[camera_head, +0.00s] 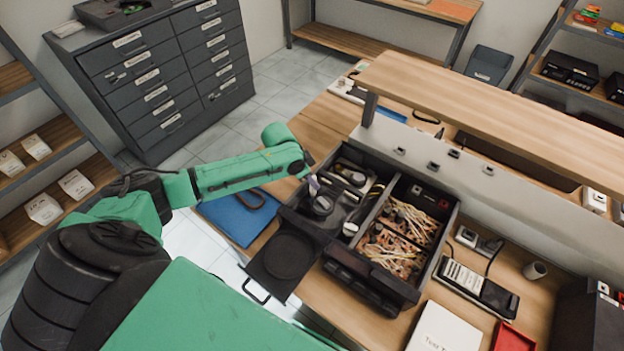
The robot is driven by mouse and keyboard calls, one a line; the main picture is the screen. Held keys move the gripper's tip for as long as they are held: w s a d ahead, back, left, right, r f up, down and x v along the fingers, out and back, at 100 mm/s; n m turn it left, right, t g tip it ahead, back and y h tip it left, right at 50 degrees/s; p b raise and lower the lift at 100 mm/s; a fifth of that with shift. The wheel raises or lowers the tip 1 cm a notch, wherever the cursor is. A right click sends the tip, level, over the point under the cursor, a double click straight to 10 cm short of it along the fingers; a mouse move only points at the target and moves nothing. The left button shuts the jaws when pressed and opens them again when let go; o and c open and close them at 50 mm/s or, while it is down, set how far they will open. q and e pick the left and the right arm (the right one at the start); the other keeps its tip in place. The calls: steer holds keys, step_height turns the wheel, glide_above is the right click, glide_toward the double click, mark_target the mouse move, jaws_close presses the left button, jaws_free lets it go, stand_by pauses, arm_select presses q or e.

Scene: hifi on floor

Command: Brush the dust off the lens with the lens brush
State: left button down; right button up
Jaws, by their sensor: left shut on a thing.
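My left gripper (305,168) reaches in from the left over the near left part of the dark open case (452,222). It is shut on a small lens brush (313,186), of which only a pale purplish piece shows below the fingers. A round dark lens (322,205) with a lighter rim sits in the left compartment, just below the brush. Whether the brush touches the lens I cannot tell, and dust is too small to see. My right gripper is not in view.
The case's right compartments hold tangled wires (405,235). A dark panel with a round disc (288,255) sticks out at the front. A blue mat (235,215) lies left. A handheld meter (478,287), a white booklet (443,330) and a red tray (513,338) lie right. A raised shelf (490,105) spans behind.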

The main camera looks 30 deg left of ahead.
arm_select(q)
steer(key=shift+s, duration=0.1)
stand_by(0.3)
steer(key=shift+s+a+p, duration=0.1)
steer(key=shift+s+p, duration=0.25)
steer(key=shift+s, duration=0.4)
steer(key=shift+r, duration=0.15)
stand_by(0.6)
steer(key=shift+f, duration=0.25)
stand_by(0.9)
steer(key=shift+w, duration=0.2)
steer(key=shift+w+b, duration=0.45)
steer(key=shift+w, duration=0.15)
steer(key=shift+w, duration=0.15)
steer(key=shift+r, duration=0.1)
